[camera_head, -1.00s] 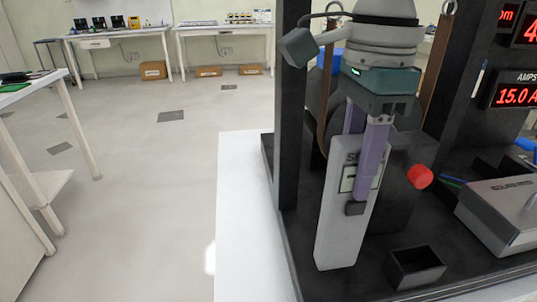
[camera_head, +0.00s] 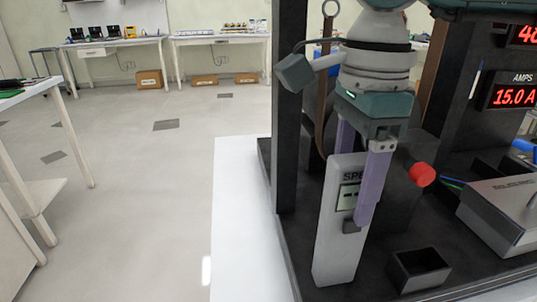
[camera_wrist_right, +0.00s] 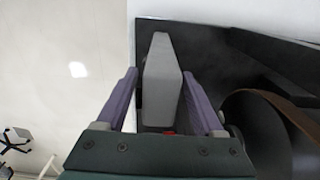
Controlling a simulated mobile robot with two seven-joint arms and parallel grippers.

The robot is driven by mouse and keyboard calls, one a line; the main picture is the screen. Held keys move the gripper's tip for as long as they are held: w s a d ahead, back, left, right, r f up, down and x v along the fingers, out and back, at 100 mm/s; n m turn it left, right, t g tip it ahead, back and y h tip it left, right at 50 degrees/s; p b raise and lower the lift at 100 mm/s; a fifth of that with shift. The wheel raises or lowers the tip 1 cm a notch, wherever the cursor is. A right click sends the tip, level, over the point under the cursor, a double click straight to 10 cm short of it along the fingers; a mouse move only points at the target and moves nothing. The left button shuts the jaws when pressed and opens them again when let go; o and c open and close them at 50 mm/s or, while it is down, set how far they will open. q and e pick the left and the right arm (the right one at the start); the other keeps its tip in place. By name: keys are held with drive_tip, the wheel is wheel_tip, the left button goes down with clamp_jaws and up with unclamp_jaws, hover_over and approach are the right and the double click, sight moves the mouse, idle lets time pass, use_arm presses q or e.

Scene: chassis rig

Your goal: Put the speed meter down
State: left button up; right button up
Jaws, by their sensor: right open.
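The speed meter (camera_head: 334,245) is a tall light grey block with a small display and "SPE" lettering visible. It stands upright, or nearly so, on the black rig base near its left front corner. My right gripper (camera_head: 354,185) points down around its upper part, with one purple finger in front and the other mostly hidden behind it. In the right wrist view, the meter (camera_wrist_right: 161,85) lies between the two spread fingers, with a gap visible on each side. My left gripper is not in view.
An open black box (camera_head: 419,270) stands just right of the meter's foot. A red knob (camera_head: 422,174) and a grey boxed unit (camera_head: 505,212) are further right. A dark post (camera_head: 288,120) rises close on the left. Open floor lies beyond the white table edge.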

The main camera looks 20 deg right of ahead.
drive_tip(key=shift+r, duration=0.4)
wheel_tip(320, 180, up, 12)
drive_tip(key=shift+f, duration=0.2)
idle(0.8)
